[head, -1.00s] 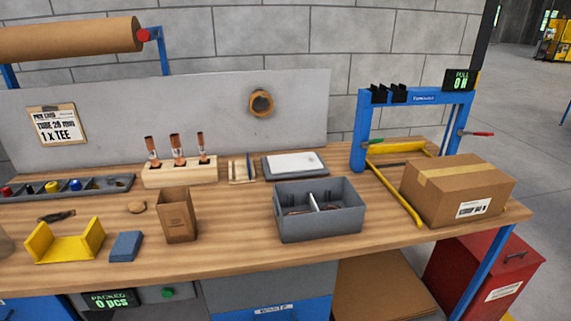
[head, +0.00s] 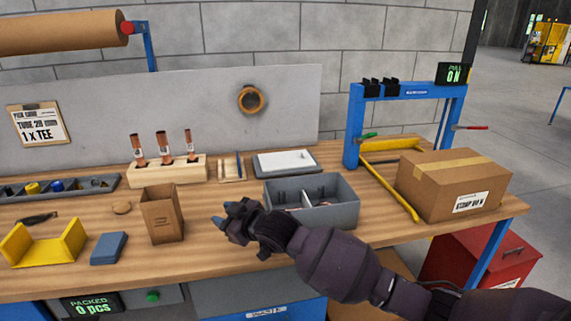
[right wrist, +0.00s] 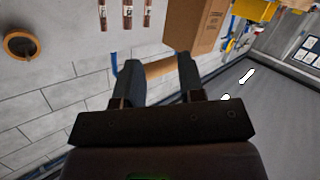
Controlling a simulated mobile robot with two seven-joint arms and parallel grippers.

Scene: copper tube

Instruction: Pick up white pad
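The white pad (head: 287,161) lies flat on a dark grey base or tray (head: 259,167) at the back middle of the bench in the head view. My right gripper (head: 223,220) reaches in over the front of the bench, left of the grey divided bin and well in front of the pad. In the right wrist view my right gripper (right wrist: 160,66) has its two dark fingers apart with nothing between them. The pad does not show there. My left gripper is in neither view.
The grey divided bin (head: 345,209) stands between my right forearm and the pad. A brown paper bag (head: 161,216) is left of my gripper. Copper tubes stand in a wooden block (head: 165,173) left of the pad. A carton (head: 455,184) and blue frame (head: 354,130) are at right.

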